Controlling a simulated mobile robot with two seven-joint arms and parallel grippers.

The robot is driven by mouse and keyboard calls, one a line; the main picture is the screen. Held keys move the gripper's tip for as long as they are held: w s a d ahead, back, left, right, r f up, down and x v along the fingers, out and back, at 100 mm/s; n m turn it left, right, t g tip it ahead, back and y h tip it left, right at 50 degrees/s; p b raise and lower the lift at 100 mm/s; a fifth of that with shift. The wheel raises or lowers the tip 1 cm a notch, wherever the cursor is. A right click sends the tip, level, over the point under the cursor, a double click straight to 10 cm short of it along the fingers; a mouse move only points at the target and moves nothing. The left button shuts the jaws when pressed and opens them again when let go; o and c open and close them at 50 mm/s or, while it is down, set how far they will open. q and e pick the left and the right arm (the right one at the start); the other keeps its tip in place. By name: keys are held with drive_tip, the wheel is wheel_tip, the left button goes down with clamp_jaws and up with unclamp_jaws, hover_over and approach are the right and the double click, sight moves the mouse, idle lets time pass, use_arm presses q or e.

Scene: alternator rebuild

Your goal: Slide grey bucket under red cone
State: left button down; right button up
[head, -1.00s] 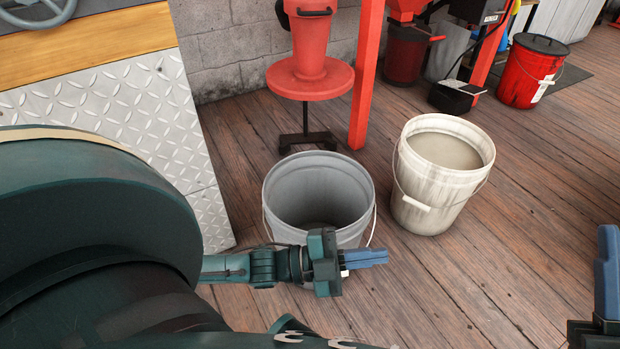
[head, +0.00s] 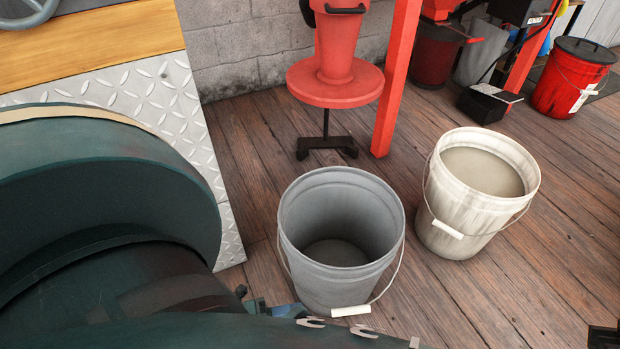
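The empty grey bucket (head: 335,285) stands upright on the plank floor in the middle of the head view. Its white handle grip hangs at the front. The red cone (head: 335,50) is a tapered red body with a wide round flange (head: 335,90), held above a black stand behind the bucket. The bucket is in front of the cone's stand, apart from it. My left arm covers the lower left; its gripper does not show, and only small bits of the arm show near the bucket's lower left. A dark piece of my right gripper (head: 603,338) shows at the lower right corner; its fingers cannot be made out.
A whitish bucket (head: 455,220) with grey contents stands close to the right. A red post (head: 398,80) rises right of the cone. The black stand foot (head: 326,147) rests on the floor. A diamond-plate panel (head: 160,90) bounds the left. Bare floor lies between bucket and stand.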

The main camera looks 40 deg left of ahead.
use_arm(q)
drive_tip(key=x, duration=0.9)
drive_tip(key=shift+d, duration=0.15)
